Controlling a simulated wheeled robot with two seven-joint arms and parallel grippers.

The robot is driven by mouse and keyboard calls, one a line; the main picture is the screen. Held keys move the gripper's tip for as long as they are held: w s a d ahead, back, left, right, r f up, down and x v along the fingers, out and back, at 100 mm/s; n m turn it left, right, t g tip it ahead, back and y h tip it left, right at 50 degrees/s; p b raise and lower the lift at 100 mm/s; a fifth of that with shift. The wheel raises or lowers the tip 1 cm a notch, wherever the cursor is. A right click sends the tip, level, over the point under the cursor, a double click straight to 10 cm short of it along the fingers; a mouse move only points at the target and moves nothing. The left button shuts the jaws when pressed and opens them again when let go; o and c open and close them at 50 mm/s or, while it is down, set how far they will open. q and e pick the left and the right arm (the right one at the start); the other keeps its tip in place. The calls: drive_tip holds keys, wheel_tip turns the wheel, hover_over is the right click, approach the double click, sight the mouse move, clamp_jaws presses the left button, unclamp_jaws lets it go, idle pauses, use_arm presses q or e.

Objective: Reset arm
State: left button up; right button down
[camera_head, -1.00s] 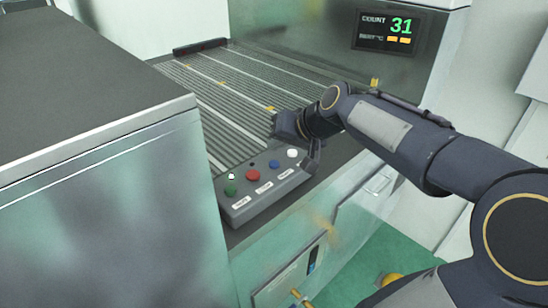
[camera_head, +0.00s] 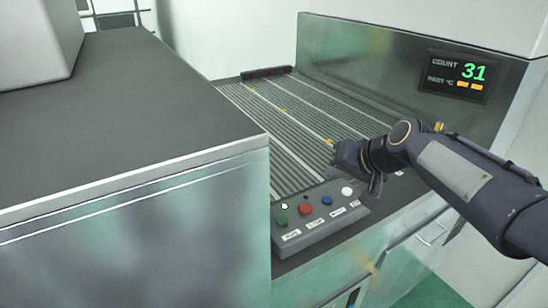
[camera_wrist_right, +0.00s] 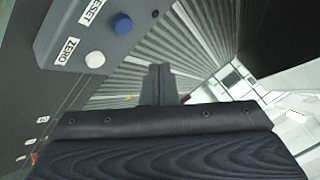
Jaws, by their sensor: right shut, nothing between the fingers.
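My right gripper (camera_head: 374,186) is shut and empty, just to the right of the white button on the control box. Its closed fingers (camera_wrist_right: 158,84) point over the ribbed bed in the right wrist view. The grey control box (camera_head: 318,228) carries a green, a red, a blue and a white button. In the right wrist view the blue button (camera_wrist_right: 122,24) is by the label RESET and the white button (camera_wrist_right: 95,59) by the label ZERO. The fingers look clear of both buttons there. My left gripper is not in view.
A ribbed conveyor bed (camera_head: 262,112) lies behind the control box. A dark-topped metal cabinet (camera_head: 130,110) fills the left side. Green floor (camera_head: 425,294) shows at bottom right.

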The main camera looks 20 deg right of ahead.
drive_tip(key=s+a+f+n+g+y, duration=0.1)
drive_tip(key=s+a+f+n, duration=0.1)
drive_tip(key=s+a+f, duration=0.3)
drive_tip(key=s+a+f+n+g+y, duration=0.1)
drive_tip(key=s+a+f+n+g, duration=0.1)
drive_tip(key=s+a+f, duration=0.4)
drive_tip(key=s+a+n, duration=0.1)
drive_tip(key=s+a, duration=0.3)
drive_tip(key=s, duration=0.3)
drive_tip(key=shift+a+f, duration=0.15)
drive_tip(key=shift+a, duration=0.15)
